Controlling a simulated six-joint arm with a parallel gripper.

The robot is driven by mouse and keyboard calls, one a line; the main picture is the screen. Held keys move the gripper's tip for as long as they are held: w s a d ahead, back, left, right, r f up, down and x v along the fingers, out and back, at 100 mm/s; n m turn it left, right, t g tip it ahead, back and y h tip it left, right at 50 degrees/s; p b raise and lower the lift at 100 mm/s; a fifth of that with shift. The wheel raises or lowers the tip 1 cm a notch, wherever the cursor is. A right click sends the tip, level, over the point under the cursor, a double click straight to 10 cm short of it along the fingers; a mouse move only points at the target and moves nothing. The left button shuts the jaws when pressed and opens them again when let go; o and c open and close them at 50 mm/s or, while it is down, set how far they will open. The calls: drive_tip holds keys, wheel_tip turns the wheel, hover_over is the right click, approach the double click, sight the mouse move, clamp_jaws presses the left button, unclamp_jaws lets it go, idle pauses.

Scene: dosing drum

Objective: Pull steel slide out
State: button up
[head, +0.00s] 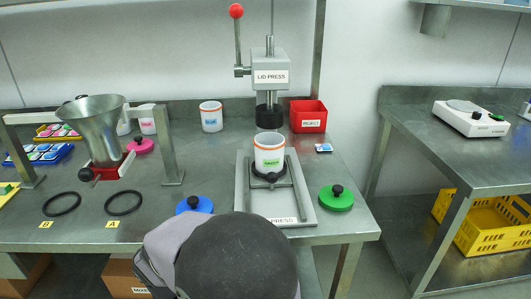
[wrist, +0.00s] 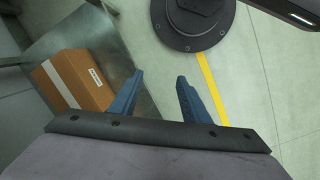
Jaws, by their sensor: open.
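The steel hopper (head: 93,118) stands under a grey frame at the left of the bench in the head view. At its bottom is a red fitting (head: 113,168) with a black knob (head: 85,174) on its left; I cannot clearly make out a steel slide there. The lid press (head: 270,76) has a grey base (head: 246,195) with rails; a white cup (head: 269,158) with an orange rim stands on it, with a black knob (head: 271,177) in front. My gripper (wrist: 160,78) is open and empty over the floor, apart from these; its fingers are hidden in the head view.
Blue (head: 194,204), green (head: 336,198) and pink (head: 140,146) lids lie on the bench, with two black rings (head: 123,203) at front left. A red bin (head: 308,116) stands behind. A cardboard box (wrist: 73,80) sits on a low shelf. A side table (head: 470,160) stands right.

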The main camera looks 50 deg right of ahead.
drive_tip(key=w+d+r+n+g+h+p, duration=0.15)
drive_tip(key=d+r+p, duration=0.25)
drive_tip(key=r+p, duration=0.55)
drive_tip(key=w+d+r+n+g+h+p, duration=0.15)
drive_tip(key=d+r+p, duration=0.25)
drive_tip(key=r+p, duration=0.5)
drive_tip(key=n+g+h, duration=0.2)
drive_tip(key=n+h, duration=0.3)
drive_tip(key=h, duration=0.2)
approach(265, 176)
drive_tip(key=s, duration=0.1)
drive_tip(key=s+a+r, duration=0.1)
drive_tip(key=s, duration=0.1)
drive_tip(key=s+a, duration=0.1)
drive_tip(key=shift+s+r, duration=0.15)
drive_tip(key=shift+s, duration=0.1)
drive_tip(key=shift+w+d+r, duration=0.2)
drive_tip(key=shift+d+r, duration=0.05)
drive_tip(key=shift+d, duration=0.1)
drive_tip(key=shift+p+x, duration=0.8)
drive_tip(key=shift+x, duration=2.9)
drive_tip(key=shift+r, duration=0.15)
drive_tip(key=shift+s, duration=0.1)
clamp_jaws()
